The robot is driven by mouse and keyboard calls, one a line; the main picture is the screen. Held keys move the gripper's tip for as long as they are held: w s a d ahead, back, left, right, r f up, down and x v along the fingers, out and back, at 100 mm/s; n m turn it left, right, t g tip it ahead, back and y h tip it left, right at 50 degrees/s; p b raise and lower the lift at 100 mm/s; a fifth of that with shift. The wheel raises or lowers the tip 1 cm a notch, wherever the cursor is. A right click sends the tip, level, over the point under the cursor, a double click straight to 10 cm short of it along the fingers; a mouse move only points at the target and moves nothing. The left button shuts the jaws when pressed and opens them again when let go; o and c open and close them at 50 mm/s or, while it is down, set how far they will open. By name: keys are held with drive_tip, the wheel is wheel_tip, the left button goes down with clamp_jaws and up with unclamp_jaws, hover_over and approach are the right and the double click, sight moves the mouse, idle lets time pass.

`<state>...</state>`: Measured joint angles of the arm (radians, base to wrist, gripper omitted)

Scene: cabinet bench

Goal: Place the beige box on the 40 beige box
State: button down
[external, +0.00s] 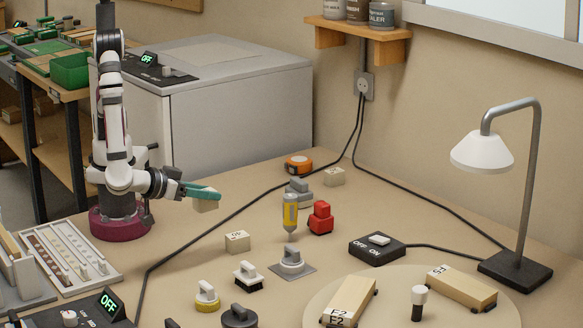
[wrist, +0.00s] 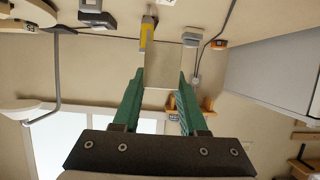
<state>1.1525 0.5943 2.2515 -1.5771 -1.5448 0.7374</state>
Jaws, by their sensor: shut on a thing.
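My gripper (external: 203,192) has green fingers and is shut on a plain beige box (external: 206,205), holding it in the air above the left part of the bench. In the wrist view the held box (wrist: 163,63) sits between the two fingertips (wrist: 162,78). A beige box with dark marks that look like 40 (external: 237,241) rests on the bench, below and to the right of my gripper.
A yellow upright tool (external: 290,212), a red block (external: 320,218) and a grey-knobbed piece (external: 292,262) stand right of the marked box. A black cable (external: 215,225) crosses the bench nearby. A lamp (external: 515,265), a switch box (external: 377,248) and a round board (external: 400,280) are at right.

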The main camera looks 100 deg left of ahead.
drive_tip(key=x, duration=0.6)
drive_tip(key=f+x, duration=0.1)
drive_tip(key=x, duration=0.2)
drive_tip(key=shift+s+a+f, duration=0.1)
drive_tip(key=shift+a+f, duration=0.05)
drive_tip(key=shift+f, duration=0.1)
wheel_tip(320, 180, down, 3)
drive_tip(key=shift+a+f, duration=0.1)
drive_tip(key=shift+f, duration=0.4)
drive_tip(key=shift+f, duration=0.15)
drive_tip(key=shift+c, duration=2.2)
unclamp_jaws()
